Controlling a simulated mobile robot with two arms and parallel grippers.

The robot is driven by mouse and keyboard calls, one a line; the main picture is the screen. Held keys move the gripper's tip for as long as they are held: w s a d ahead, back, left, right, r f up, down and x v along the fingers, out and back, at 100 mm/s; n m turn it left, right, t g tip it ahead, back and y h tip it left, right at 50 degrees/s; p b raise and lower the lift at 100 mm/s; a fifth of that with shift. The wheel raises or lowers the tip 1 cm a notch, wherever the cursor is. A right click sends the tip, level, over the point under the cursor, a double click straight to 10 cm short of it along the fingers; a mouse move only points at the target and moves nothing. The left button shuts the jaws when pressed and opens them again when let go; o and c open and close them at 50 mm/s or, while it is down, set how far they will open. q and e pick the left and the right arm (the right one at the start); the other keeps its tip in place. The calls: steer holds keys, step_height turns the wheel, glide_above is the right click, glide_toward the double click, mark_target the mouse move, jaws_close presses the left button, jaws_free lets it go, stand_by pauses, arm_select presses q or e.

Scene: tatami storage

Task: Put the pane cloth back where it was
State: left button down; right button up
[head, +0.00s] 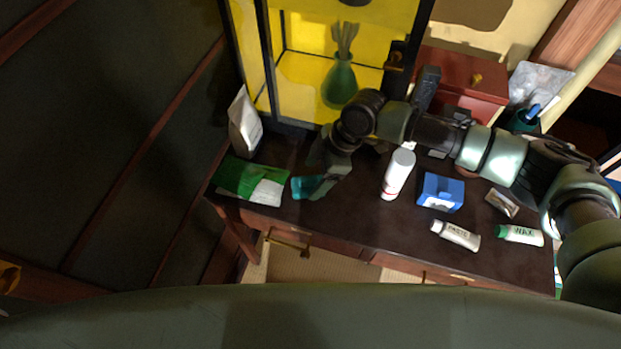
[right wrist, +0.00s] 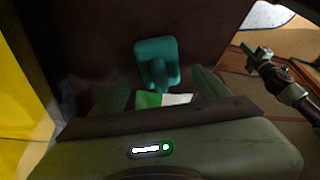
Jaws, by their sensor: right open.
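A small teal piece (head: 307,186), most likely the pane cloth, lies near the front left of the dark desk. It also shows in the right wrist view (right wrist: 156,52) as a rounded pad with a narrower part below it. My right gripper (head: 322,181) is open, low over the desk, just at the teal piece's right side and partly covering it in the head view. In the right wrist view the teal piece appears beyond the open fingers, and I cannot tell whether they touch it. Part of what looks like my left arm (right wrist: 290,93) shows there; its jaws are unclear.
A green and white packet (head: 250,182) lies left of the teal piece, beside a white pouch (head: 244,124). A yellow-backed glass case (head: 290,75) stands behind. Rightward are a white bottle (head: 398,174), a blue box (head: 441,191), a paste tube (head: 456,235) and a wax tube (head: 520,235).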

steer(key=v, duration=0.9)
steer(key=shift+b, duration=0.4)
steer(key=shift+s, duration=0.15)
